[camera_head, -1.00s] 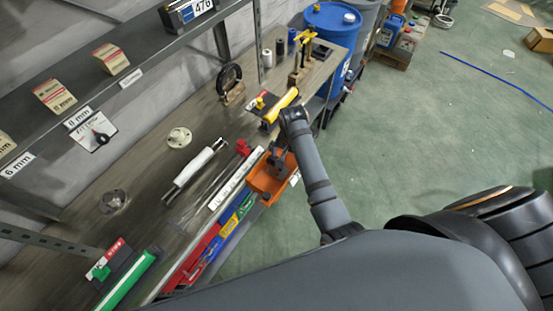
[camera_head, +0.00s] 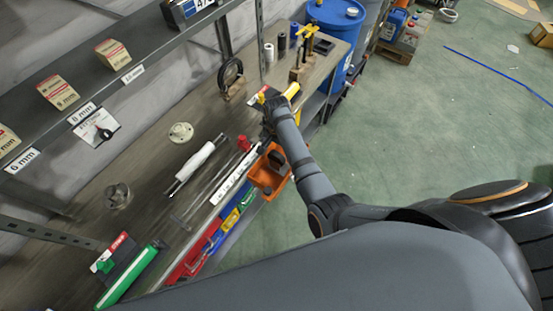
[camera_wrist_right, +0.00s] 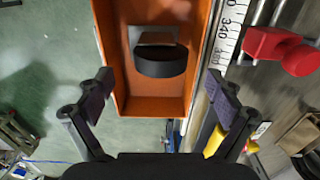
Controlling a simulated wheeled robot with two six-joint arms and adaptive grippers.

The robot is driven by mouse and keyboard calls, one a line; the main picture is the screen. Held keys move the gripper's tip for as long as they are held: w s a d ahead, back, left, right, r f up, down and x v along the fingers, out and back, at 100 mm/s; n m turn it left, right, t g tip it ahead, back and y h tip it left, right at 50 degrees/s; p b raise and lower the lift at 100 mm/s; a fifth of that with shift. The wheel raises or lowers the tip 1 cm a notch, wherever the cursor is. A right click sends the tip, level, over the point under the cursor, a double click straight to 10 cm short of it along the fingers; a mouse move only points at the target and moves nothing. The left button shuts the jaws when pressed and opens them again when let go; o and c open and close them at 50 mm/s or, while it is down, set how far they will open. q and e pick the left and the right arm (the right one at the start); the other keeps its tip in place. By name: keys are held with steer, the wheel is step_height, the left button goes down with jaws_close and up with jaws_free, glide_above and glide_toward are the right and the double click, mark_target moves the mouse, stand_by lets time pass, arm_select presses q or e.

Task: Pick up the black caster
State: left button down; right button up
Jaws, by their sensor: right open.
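The black caster (camera_wrist_right: 160,60) lies inside the orange bin (camera_wrist_right: 115,55). Its dark round wheel and grey metal plate show in the right wrist view. In the head view the black caster (camera_head: 277,158) is a small dark shape in the orange bin (camera_head: 266,178) at the workbench's front edge. My right gripper (camera_wrist_right: 160,92) is open and empty, its two fingers spread to either side of the bin's near part, apart from the caster. In the head view my right gripper (camera_head: 268,132) is mostly hidden by its own wrist. My left gripper is not in view.
A white ruler strip (camera_wrist_right: 228,35) and a red part (camera_wrist_right: 280,50) lie beside the bin. Red, blue and green bins (camera_head: 215,240) line the bench front. A white cylinder (camera_head: 195,162) lies on the bench. A blue barrel (camera_head: 335,25) stands beyond. The green floor is open on the right.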

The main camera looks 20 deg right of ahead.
mark_target(277, 155)
steer(key=shift+a+f, duration=0.1)
steer(key=shift+f, duration=1.65)
steer(key=shift+s+f, duration=0.1)
steer(key=shift+s, duration=0.15)
steer(key=c, duration=1.6)
